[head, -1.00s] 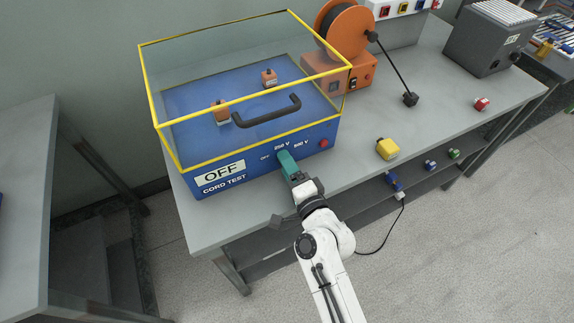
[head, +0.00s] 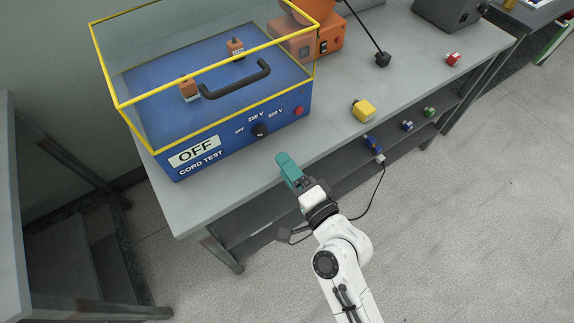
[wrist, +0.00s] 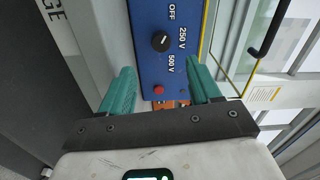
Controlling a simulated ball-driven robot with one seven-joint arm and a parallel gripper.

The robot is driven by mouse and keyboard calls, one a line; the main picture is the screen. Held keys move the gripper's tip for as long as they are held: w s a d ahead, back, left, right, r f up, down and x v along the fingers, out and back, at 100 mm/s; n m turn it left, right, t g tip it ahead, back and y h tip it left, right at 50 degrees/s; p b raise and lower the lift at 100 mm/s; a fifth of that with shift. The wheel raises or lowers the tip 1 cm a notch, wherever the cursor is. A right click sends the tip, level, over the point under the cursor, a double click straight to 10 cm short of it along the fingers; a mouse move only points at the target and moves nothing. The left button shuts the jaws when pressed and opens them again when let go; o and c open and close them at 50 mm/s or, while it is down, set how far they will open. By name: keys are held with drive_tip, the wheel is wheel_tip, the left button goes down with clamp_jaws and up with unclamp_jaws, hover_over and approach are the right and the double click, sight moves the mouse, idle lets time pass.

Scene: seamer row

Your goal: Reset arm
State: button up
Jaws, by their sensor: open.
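My gripper (head: 281,158) is at the end of my white arm, above the front edge of the grey bench and apart from the blue cord test box (head: 217,146). Its two teal fingers are spread in the wrist view (wrist: 162,84), with nothing between them. A red button (head: 298,111) sits right of the knob.
The yellow-edged clear cover (head: 222,63) with a black handle is down over two orange blocks. A yellow connector (head: 363,110), a black plug (head: 383,60) and a red connector (head: 453,59) lie on the bench (head: 335,127). Coloured connectors sit on a lower shelf. Open floor lies in front.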

idle(0.3)
drive_tip(key=s+d+f+n+g+h, duration=0.1)
drive_tip(key=s+d+n+g+h, duration=0.5)
drive_tip(key=d, duration=0.7)
drive_tip(key=s+d+f+n+g+h, duration=0.2)
drive_tip(key=s+d+n+g+h, duration=0.15)
drive_tip(key=s+d, duration=0.75)
drive_tip(key=s+d+f+g, duration=0.3)
drive_tip(key=s+f, duration=0.3)
drive_tip(key=s, duration=0.3)
drive_tip(key=shift+d+g+h, duration=0.25)
drive_tip(key=shift+g+h, duration=0.1)
drive_tip(key=shift+g, duration=0.4)
drive_tip(key=shift+c, duration=0.2)
